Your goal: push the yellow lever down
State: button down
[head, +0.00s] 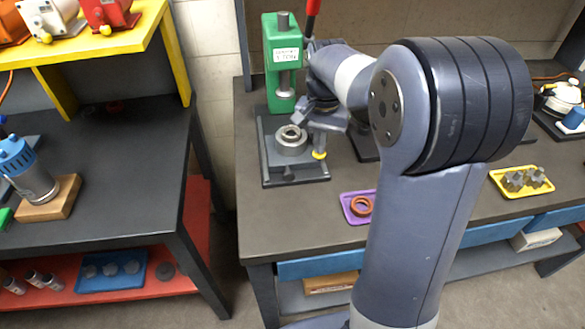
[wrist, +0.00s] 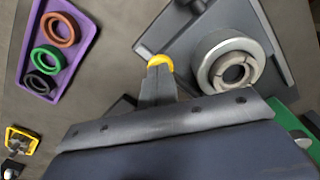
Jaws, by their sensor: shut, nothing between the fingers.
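The yellow lever (head: 319,155) shows as a small rounded yellow end at the front right of the green press's base. In the wrist view the yellow end (wrist: 160,61) peeks out just past my fingertips; the rest of it is hidden behind them. My gripper (head: 320,146) is shut and empty, with its fingers pointing down right at the yellow end. In the wrist view the closed fingertips (wrist: 158,68) overlap its edge. I cannot tell whether they touch it.
The green press (head: 283,60) with a red-handled bar (head: 312,8) stands behind my gripper. A metal ring part (head: 290,140) sits on its base plate, left of the fingers. A purple tray (head: 350,211) with rings and a yellow tray (head: 516,190) lie toward the front.

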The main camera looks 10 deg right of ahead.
jog(key=shift+r+p, duration=3.3)
jog(key=shift+r, duration=0.1)
jog(key=shift+f, duration=0.1)
jog(key=shift+f+b, duration=3)
jog(key=shift+r, duration=0.15)
notch_tip(320, 180, up, 6)
jog(key=p, duration=0.6)
notch_tip(320, 180, down, 7)
jog(key=b, duration=0.6)
jog(key=shift+b, duration=0.4)
notch_tip(320, 180, up, 11)
jog(key=p, duration=0.8)
jog(key=shift+r, duration=0.2)
